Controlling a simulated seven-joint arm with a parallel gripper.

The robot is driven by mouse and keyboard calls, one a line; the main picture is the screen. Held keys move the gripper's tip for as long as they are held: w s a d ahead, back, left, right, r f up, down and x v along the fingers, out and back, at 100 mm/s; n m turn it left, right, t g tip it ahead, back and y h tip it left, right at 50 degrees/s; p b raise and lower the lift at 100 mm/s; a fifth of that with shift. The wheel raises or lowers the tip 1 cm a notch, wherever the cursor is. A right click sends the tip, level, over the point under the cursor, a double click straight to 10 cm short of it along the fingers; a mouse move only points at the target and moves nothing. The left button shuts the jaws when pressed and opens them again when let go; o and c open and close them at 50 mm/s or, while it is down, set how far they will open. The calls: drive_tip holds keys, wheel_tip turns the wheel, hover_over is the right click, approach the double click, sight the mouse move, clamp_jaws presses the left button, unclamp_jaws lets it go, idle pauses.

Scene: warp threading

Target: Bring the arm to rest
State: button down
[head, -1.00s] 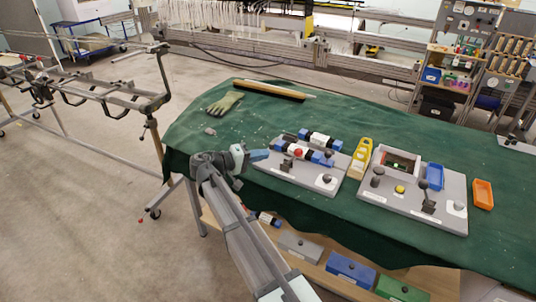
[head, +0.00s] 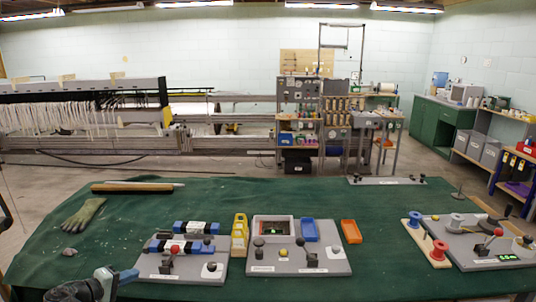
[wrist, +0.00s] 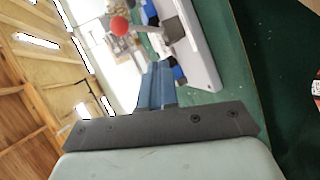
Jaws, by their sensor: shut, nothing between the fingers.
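My gripper (head: 128,275) shows at the bottom left of the head view, at the table's front edge. Its blue fingers are shut with nothing between them. They are just left of the front left corner of a grey base plate (head: 180,275). In the wrist view the shut blue fingers (wrist: 155,88) point toward that plate and its red-knobbed lever (wrist: 120,26). Most of my arm is below the head view.
The green-covered table (head: 400,222) bears a glove (head: 84,213), a wooden-handled brush (head: 135,187), a yellow bin (head: 240,235), an orange tray (head: 351,231) and a second grey plate (head: 335,265). A third station (head: 480,255) stands at the right. Open cloth lies at the left.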

drive_tip(key=s+d+f+n+g+y, duration=0.1)
drive_tip(key=s+d+f+g+y, duration=0.15)
drive_tip(key=s+f, duration=0.4)
drive_tip(key=s+d+f+g+y, duration=0.2)
drive_tip(key=s+f+g, duration=0.1)
drive_tip(key=f, duration=0.6)
drive_tip(key=s+d+f+m+g, duration=0.1)
drive_tip(key=s+d+f+g, duration=0.3)
drive_tip(key=d+f, duration=0.85)
drive_tip(key=s+d+f+m+g, duration=0.3)
drive_tip(key=s+d+f, duration=0.3)
drive_tip(key=d, duration=0.8)
drive_tip(key=s+d+f+m+g+y, duration=0.1)
drive_tip(key=s+d+f+m+g, duration=0.2)
drive_tip(key=s+d+f, duration=0.4)
drive_tip(key=s+d+f+m+g+y, duration=0.1)
drive_tip(key=s+d+f+m+g, duration=0.2)
drive_tip(key=s+d, duration=0.6)
drive_tip(key=shift+s+d+f+m+g, duration=0.3)
drive_tip(key=shift+d+f+m, duration=1.15)
drive_tip(key=shift+d, duration=4.9)
drive_tip(key=shift+f+n, duration=0.3)
drive_tip(key=shift+n, duration=0.05)
